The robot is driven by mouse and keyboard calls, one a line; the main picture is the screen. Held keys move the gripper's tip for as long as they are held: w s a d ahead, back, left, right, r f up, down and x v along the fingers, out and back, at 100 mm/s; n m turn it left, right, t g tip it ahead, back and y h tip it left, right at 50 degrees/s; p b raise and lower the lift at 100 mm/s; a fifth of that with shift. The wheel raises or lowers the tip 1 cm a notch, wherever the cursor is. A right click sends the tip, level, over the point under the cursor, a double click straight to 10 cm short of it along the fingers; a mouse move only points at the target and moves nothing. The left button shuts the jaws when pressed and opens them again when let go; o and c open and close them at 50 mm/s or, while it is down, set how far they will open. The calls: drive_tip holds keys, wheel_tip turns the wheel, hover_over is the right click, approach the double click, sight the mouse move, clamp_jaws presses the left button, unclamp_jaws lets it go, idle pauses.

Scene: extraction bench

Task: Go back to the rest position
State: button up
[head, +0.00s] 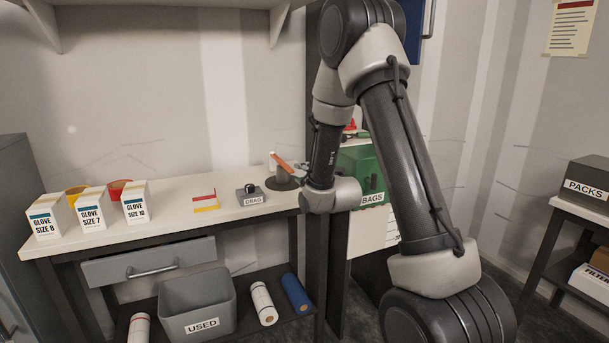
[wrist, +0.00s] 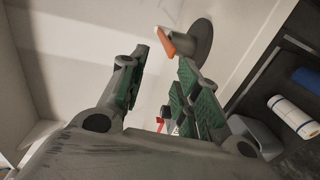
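My gripper (wrist: 168,68) shows in the wrist view with its two green-padded fingers spread apart. Nothing is held between them. Beyond the fingertips is a dark round base (wrist: 198,45) with an orange-ended lever (wrist: 160,38), apart from the fingers as far as I can tell. In the head view the same orange lever (head: 282,161) stands on the bench, just left of my arm's lower end. My arm is bent, with its forearm hanging down at the bench's right end. The gripper itself is mostly hidden behind the arm there.
The white bench (head: 165,219) holds glove boxes (head: 92,211), a grey DRAG block (head: 251,196) and red and yellow pieces (head: 205,204). Below are a drawer (head: 150,263), a USED bin (head: 197,303) and rolls (head: 263,303). A green BAGS box (head: 361,170) stands behind my arm.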

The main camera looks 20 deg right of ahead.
drive_tip(key=s+f+m+g, duration=0.4)
drive_tip(key=f+m+g, duration=0.15)
drive_tip(key=f, duration=0.55)
drive_tip(key=s+f+m+g, duration=0.2)
drive_tip(key=s+m+g, duration=0.3)
drive_tip(key=s, duration=0.4)
drive_tip(key=s+r+m+g, duration=0.1)
drive_tip(key=s+r+m, duration=0.3)
drive_tip(key=s+r, duration=0.7)
drive_tip(key=s+r+m, duration=0.3)
drive_tip(key=s+r, duration=0.9)
drive_tip(key=s, duration=0.6)
drive_tip(key=shift+m+g, duration=0.35)
drive_tip(key=shift+a, duration=0.1)
